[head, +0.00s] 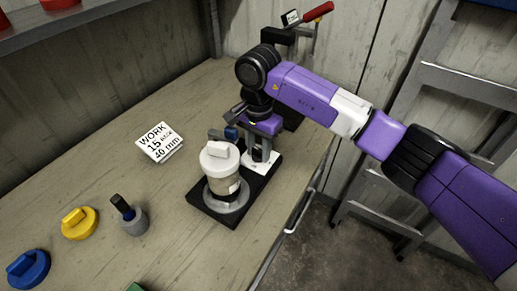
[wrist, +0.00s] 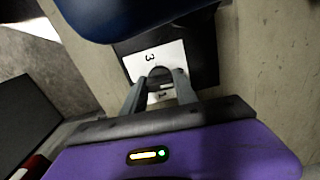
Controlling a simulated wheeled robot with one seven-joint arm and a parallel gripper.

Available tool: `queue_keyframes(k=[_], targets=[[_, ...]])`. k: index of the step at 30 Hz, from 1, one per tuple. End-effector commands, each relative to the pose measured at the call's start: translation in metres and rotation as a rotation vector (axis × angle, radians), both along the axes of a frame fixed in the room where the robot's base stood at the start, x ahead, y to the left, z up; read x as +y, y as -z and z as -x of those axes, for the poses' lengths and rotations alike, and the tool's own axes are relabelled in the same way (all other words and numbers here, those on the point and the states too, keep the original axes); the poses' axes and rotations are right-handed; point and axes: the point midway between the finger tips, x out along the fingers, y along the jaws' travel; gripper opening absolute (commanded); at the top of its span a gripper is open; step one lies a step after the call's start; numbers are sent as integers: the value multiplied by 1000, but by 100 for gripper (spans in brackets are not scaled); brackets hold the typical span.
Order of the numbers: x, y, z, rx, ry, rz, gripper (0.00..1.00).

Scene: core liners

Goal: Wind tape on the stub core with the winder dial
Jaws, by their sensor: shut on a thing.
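The winder (head: 205,205) has a black base on the bench. The core (head: 222,186) stands upright on its round grey plate under a white cap (head: 219,158); I cannot tell how much tape is on it. Beside it, at the base's far end, is a white numbered dial card (head: 262,163), which also shows in the wrist view (wrist: 143,62) with a 3 and a 1. My gripper (head: 262,150) points down over this card. In the wrist view its fingers (wrist: 160,88) are shut on the small dark winder dial (wrist: 159,72), mostly hidden between them.
A card (head: 160,141) reads WORK, 15 and 40 mm. A grey pot with a dark handle (head: 132,219), a yellow cap (head: 79,223) and a blue cap (head: 28,268) sit front left. A red-handled tool (head: 318,12) stands behind my arm. A ladder (head: 430,110) is right.

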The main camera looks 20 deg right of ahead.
Motion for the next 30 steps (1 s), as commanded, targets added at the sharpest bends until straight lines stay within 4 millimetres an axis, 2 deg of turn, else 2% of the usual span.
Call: queue_keyframes(k=[8,30], targets=[[-1,-1,0,1,197,2,0],[-1,-1,0,-1,898,1,0]])
